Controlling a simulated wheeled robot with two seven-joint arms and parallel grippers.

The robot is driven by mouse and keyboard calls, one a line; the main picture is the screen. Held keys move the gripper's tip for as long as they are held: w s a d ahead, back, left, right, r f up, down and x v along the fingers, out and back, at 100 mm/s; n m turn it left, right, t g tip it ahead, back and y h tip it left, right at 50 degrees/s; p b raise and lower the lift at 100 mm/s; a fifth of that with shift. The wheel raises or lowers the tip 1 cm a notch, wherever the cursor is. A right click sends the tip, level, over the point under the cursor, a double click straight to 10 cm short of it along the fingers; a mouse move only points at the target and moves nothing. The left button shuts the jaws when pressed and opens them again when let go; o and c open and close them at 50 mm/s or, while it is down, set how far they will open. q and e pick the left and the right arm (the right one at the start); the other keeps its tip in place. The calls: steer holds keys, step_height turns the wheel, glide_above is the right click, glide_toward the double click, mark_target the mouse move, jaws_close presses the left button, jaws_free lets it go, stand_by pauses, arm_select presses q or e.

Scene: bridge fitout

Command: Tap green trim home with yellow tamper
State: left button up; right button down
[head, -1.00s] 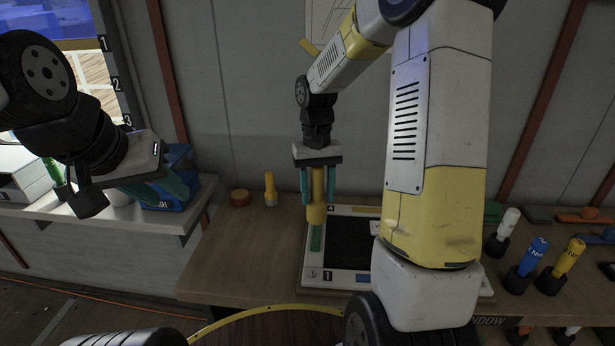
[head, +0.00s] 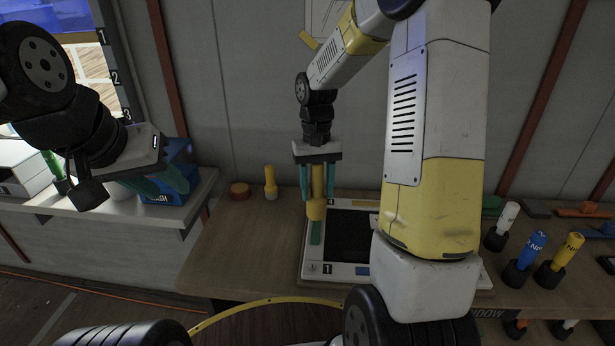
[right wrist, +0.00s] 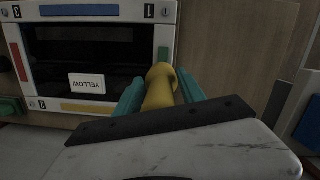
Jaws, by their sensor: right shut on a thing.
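My right gripper (head: 318,188) is shut on the yellow tamper (head: 316,209) and holds it upright over the left side of a pale frame (head: 310,271). The green trim (head: 316,233) lies along that side, just below the tamper's head. In the right wrist view the tamper (right wrist: 160,88) reaches to the near end of the green trim (right wrist: 163,54) and covers part of it. I cannot tell whether they touch. My left gripper (head: 162,184) is open and apparently empty, in front of a blue bin at the left.
The frame also bears blue (right wrist: 80,10), red (right wrist: 19,61) and yellow (right wrist: 90,107) strips around a dark panel with a YELLOW label (right wrist: 87,83). A yellow peg-like piece (head: 270,183) stands left of it. White, blue and yellow handled tools (head: 531,254) stand at right.

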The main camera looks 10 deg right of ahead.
mark_target(317, 205)
step_height(317, 205, down, 6)
steer(key=shift+s+r, duration=0.1)
steer(key=shift+r, duration=2.45)
